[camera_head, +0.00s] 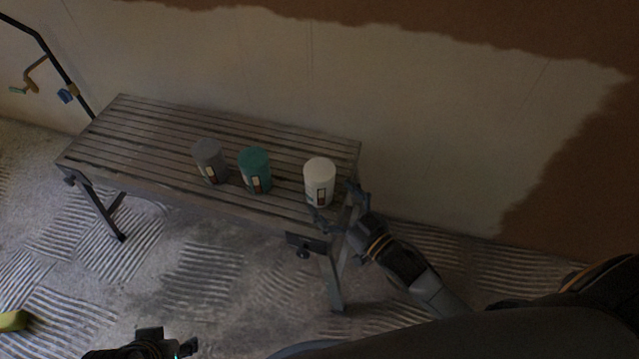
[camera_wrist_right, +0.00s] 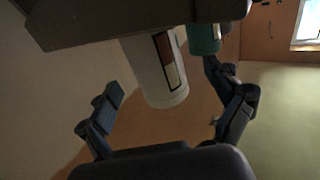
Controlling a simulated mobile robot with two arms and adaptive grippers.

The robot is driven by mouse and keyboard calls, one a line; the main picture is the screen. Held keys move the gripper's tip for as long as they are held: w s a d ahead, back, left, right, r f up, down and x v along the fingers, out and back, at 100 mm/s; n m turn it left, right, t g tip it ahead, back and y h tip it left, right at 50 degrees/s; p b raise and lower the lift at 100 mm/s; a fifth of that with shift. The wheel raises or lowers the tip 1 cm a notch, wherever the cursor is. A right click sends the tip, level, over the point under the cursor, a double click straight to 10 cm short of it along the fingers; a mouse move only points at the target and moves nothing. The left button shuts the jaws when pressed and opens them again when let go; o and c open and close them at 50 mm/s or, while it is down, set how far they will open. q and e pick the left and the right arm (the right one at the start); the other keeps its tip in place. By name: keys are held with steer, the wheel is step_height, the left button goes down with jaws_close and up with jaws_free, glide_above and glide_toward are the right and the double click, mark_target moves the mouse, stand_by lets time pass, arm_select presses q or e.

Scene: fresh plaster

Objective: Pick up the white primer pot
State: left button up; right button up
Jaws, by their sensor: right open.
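The white primer pot (camera_head: 320,180) stands upright at the right end of the slatted bench, its label facing me. My right gripper (camera_head: 337,204) is open at the pot's near right side, with one finger towards the front and one behind on the right. In the right wrist view the white pot (camera_wrist_right: 156,70) shows between and beyond the open fingers of the right gripper (camera_wrist_right: 168,110); I cannot tell whether a finger touches it. My left gripper (camera_head: 168,345) shows only partly at the bottom edge, and its jaws are unclear.
A teal pot (camera_head: 255,171) and a grey pot (camera_head: 209,161) stand to the left on the slatted bench (camera_head: 140,125). The teal pot (camera_wrist_right: 204,38) is close behind in the wrist view. The bench's left part is clear. A part-plastered wall (camera_head: 430,110) rises behind.

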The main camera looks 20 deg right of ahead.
mark_target(327, 181)
steer(key=x, duration=0.2)
steer(key=b+x, duration=0.1)
steer(key=x, duration=0.1)
steer(key=shift+w+d+f, duration=0.1)
steer(key=shift+w+f, duration=0.05)
steer(key=shift+w, duration=0.45)
arm_select(q)
steer(key=w+d+r+t+h, duration=0.1)
steer(key=w+d+t, duration=0.1)
steer(key=w, duration=0.4)
steer(key=shift+w+r+t, duration=0.4)
steer(key=shift+t, duration=0.5)
arm_select(e)
steer(key=c, duration=1.7)
arm_select(q)
steer(key=shift+s, duration=0.1)
arm_select(e)
steer(key=shift+o, duration=0.2)
steer(key=shift+r, duration=0.25)
